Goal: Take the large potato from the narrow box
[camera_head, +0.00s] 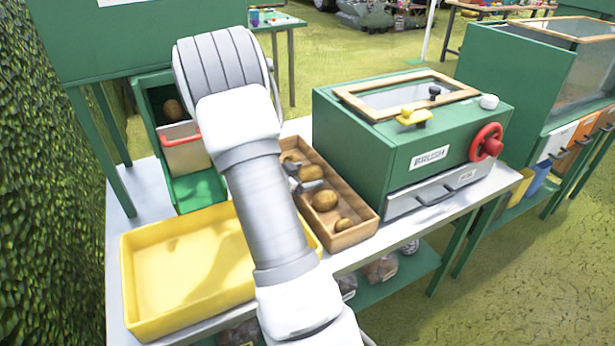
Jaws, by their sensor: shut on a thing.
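The narrow box (364,229) is a long brown wooden tray on the table, with several brown potatoes in a row. My gripper (308,180) reaches into its middle from the left, mostly hidden behind my arm. It is shut on a potato (312,172), which is partly covered by the grey fingers. I cannot tell whether this potato is clear of the box floor. A large round potato (325,200) lies just in front of the fingers. A smaller potato (344,224) lies at the near end. Another potato (290,156) shows behind the gripper.
An empty yellow tray (137,292) stands left of the narrow box. A green machine labelled BRUSH (360,150) with a red wheel (487,143) stands close on its right. A green chute (196,190) with a red-edged flap (182,140) is at the back left.

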